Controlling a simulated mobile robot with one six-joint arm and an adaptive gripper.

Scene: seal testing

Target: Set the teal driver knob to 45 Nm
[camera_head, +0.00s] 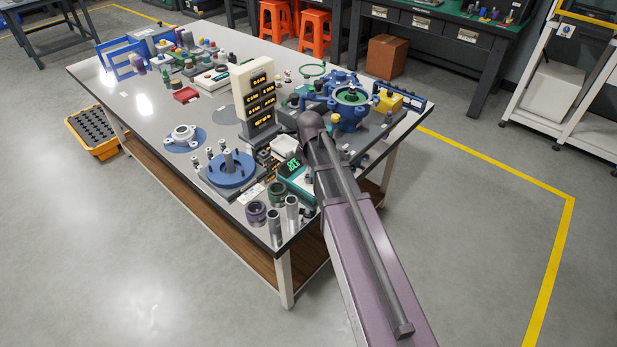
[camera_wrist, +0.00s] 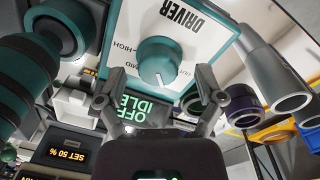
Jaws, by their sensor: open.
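In the head view the driver box (camera_head: 296,180) is partly covered by my arm, and my gripper is hidden there.
Grey metal tubes (camera_wrist: 262,62) stand at right. In the head view a cream display tower (camera_head: 256,95) and a blue round fixture (camera_head: 232,170) stand nearby.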

